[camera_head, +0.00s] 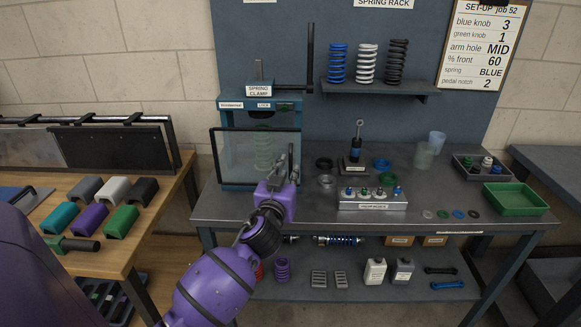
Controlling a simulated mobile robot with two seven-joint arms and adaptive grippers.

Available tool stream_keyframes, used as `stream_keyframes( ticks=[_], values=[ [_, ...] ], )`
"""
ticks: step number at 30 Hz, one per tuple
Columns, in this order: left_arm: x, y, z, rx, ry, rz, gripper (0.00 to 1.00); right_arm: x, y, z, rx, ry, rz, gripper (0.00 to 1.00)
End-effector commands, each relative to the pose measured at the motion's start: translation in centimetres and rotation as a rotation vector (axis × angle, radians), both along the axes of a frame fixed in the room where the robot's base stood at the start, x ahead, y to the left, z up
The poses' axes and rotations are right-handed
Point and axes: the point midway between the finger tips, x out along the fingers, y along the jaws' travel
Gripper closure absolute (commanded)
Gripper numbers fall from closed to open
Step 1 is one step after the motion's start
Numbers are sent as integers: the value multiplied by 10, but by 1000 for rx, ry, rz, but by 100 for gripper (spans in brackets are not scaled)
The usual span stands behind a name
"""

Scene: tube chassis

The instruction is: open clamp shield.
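The spring clamp (259,104) stands at the back left of the grey bench, with a tall dark lever (310,60) at its right. Its shield (235,150) is a clear pane in a dark frame across the clamp's front. A green spring shows behind the pane. My purple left gripper (291,158) is at the lower right part of the shield, its fingers in front of or beside the frame's right edge. Whether the fingers touch the frame or are closed on it cannot be made out. My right gripper is out of view.
A silver valve block (372,203) stands right of my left gripper, with a small upright shock part (356,150) behind it. A green tray (515,198) sits at the bench's right. Wooden bench (150,200) with coloured grips is at left.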

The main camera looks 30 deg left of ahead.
Motion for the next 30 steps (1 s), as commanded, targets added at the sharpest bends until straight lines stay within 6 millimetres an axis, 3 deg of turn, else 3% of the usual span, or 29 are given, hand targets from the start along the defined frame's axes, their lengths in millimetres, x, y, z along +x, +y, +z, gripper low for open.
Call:
stream_keyframes(
  ticks=[3,8,16,20,30],
  values=[
    [15,5,1,1,-1,-1,83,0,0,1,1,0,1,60],
    [25,9,0,3,1,-1,83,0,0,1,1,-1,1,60],
    [25,9,-1,2,2,-1,84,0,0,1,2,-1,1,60],
    [25,9,-1,2,2,-1,100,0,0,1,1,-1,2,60],
    [25,9,-1,0,2,-2,100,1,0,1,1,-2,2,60]
  ],
)
